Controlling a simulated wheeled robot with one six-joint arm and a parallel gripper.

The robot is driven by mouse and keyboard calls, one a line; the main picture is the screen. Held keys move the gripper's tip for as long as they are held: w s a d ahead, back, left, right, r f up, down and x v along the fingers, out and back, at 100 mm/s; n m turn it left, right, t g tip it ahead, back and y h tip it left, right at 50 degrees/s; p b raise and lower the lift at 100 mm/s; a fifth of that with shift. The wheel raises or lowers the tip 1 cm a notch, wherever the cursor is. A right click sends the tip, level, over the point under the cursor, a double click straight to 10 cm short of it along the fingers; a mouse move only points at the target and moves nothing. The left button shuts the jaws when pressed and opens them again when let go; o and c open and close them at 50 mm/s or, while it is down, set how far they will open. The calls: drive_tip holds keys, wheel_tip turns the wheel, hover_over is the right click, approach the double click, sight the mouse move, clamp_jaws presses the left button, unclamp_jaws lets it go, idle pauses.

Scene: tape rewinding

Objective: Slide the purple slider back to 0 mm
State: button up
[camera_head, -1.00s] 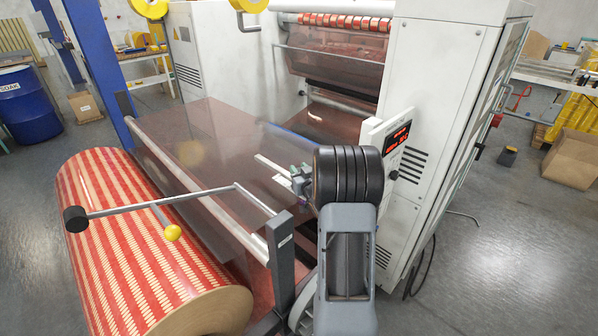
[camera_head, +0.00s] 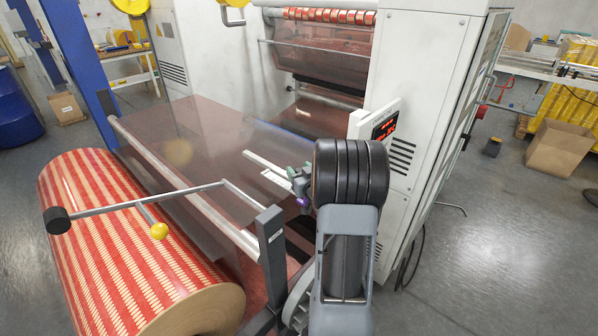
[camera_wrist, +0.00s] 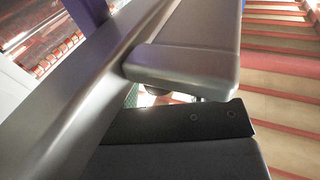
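A small purple part (camera_head: 303,203), likely the purple slider, shows at the left edge of my arm in the head view. It sits below a small green part (camera_head: 306,168), beside pale bars (camera_head: 265,162) that reach out over the dark web. The wrist view is filled by close grey metal pieces and a dark block with screws, seemingly parts of my gripper (camera_wrist: 185,98). A small green patch (camera_wrist: 133,95) shows behind them. No purple shows there; the finger opening and any contact are unclear.
A red-striped roll (camera_head: 120,240) lies at the left, with a grey bar and yellow ball (camera_head: 159,231) above it. A dark post (camera_head: 272,245) stands just left of my arm. The white machine cabinet (camera_head: 425,110) rises at the right, with open floor beyond.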

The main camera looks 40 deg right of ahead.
drive_tip(key=b+v, duration=0.5)
drive_tip(key=v, duration=0.8)
drive_tip(key=shift+s+b, duration=0.35)
drive_tip(key=shift+b, duration=0.05)
drive_tip(key=shift+a, duration=0.15)
